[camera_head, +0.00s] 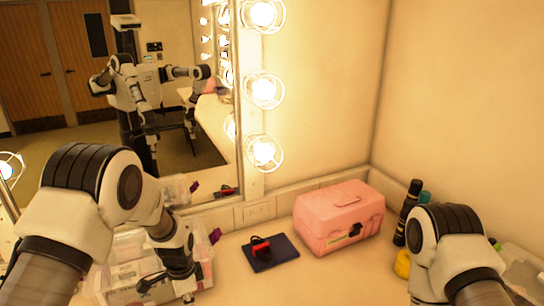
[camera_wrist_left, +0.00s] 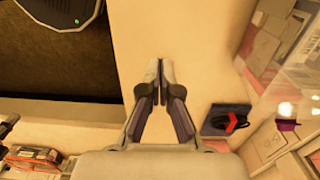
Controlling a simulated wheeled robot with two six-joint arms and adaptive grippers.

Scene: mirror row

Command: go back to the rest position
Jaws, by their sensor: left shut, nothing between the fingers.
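My left gripper (camera_wrist_left: 160,72) is shut and empty in the left wrist view, its two fingers meeting at the tips above a pale counter surface. In the head view my left arm comes in from the left and bends down, with the left gripper (camera_head: 168,287) low in front of the clear plastic organiser (camera_head: 122,255). Whether it touches the organiser I cannot tell. My right arm shows at the lower right of the head view, but its gripper is not visible.
A pink case (camera_head: 340,217) stands against the back wall. A dark blue pad (camera_head: 271,252) with a red and black item (camera_head: 261,247) lies left of it. Dark bottles (camera_head: 407,212) stand near my right arm. A mirror (camera_head: 185,100) with lit bulbs stands behind the counter.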

